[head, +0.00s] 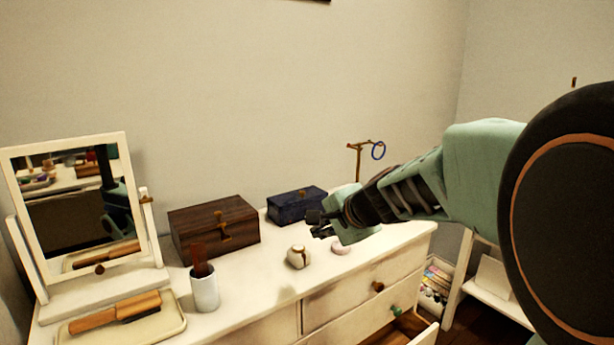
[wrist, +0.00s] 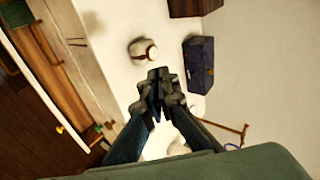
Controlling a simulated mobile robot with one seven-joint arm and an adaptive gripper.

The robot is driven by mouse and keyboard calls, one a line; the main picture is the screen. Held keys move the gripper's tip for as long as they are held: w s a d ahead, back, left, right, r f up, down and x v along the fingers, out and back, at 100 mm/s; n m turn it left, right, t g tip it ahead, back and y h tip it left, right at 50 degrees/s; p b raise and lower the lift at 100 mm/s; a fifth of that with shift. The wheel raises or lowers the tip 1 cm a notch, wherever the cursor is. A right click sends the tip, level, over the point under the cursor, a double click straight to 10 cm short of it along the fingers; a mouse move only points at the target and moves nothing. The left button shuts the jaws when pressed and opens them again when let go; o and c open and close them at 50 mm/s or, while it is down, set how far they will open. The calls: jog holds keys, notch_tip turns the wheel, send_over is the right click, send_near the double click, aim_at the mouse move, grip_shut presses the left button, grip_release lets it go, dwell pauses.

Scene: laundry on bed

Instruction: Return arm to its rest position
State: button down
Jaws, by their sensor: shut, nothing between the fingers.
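My gripper (head: 318,223) is held above the right part of the white dresser top (head: 265,272), with my arm reaching in from the right. In the wrist view my gripper (wrist: 158,75) has its fingers together with nothing between them. A small white round pot with a brown band (head: 298,257) stands on the dresser just below and left of the fingers. The pot also shows in the wrist view (wrist: 143,50), beyond the fingertips. A small pale pink item (head: 341,248) lies on the dresser, right of the pot and below my gripper.
A dark blue box (head: 296,205) and a brown wooden box (head: 214,228) stand near the wall. A brass stand with a blue ring (head: 378,150) rises behind my arm. A mirror (head: 80,200), cup (head: 205,291) and brush tray (head: 125,321) are left. A drawer (head: 398,330) is open.

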notch_tip(320, 180, up, 9)
jog(key=s+n+t, duration=0.1)
jog(key=s+n, duration=0.1)
jog(key=n, duration=0.2)
jog(key=s+d+f+n+g+h+b, duration=0.15)
jog(key=s+d+f, duration=0.35)
jog(key=s, duration=0.5)
jog(key=s+d+f+n+g+h+b, duration=0.1)
jog(key=s+d+f+n+h+b, duration=0.15)
jog(key=s+f, duration=0.5)
jog(key=s+d+f+n+g+h+b, duration=0.1)
jog(key=s+d+f+n+g, duration=0.25)
jog(key=s, duration=0.75)
notch_tip(320, 180, up, 23)
jog(key=t+p, duration=0.1)
jog(key=p, duration=2.2)
jog(key=shift+d+f+t+p, duration=0.2)
jog(key=shift+t+p, duration=0.1)
jog(key=shift+p, duration=0.05)
jog(key=shift+a, duration=0.15)
